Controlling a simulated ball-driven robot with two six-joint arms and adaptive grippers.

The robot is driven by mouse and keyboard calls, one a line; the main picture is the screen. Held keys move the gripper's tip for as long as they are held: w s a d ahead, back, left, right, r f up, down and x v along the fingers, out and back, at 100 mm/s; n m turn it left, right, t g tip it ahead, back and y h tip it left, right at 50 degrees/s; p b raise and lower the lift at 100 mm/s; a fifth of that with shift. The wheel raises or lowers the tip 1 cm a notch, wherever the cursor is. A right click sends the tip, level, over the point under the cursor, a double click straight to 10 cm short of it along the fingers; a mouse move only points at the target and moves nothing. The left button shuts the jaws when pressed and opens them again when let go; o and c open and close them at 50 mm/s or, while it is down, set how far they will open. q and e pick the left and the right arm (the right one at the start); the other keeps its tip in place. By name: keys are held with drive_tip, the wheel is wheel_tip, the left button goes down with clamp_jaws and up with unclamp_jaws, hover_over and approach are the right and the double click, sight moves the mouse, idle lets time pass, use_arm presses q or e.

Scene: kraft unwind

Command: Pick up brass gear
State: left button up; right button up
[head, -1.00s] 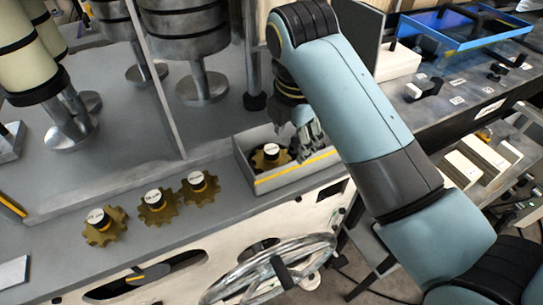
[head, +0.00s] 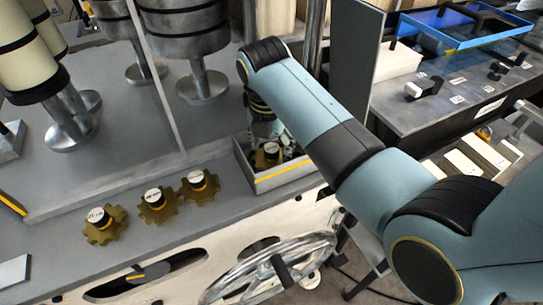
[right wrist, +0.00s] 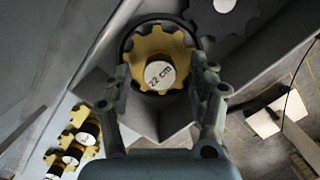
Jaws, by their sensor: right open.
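A brass gear (head: 268,155) with a black hub and pale cap lies in a grey tray (head: 285,178) with a yellow stripe along its front. In the right wrist view the gear (right wrist: 155,50) sits between and just beyond my fingertips, and its cap reads "22 cm". My right gripper (right wrist: 163,80) is open above it, one finger on either side; I cannot tell whether they touch it. In the head view the arm partly hides my right gripper (head: 275,148). Three similar brass gears (head: 103,224) (head: 157,204) (head: 199,186) stand in a row left of the tray. My left gripper is out of view.
A handwheel (head: 270,270) sticks out at the front below the tray. A dark upright panel (head: 372,75) stands right of the tray. A blue tray (head: 465,30) lies at the back right.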

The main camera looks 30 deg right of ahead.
drive_tip(key=shift+w+f, duration=0.1)
drive_tip(key=shift+f, duration=0.55)
clamp_jaws()
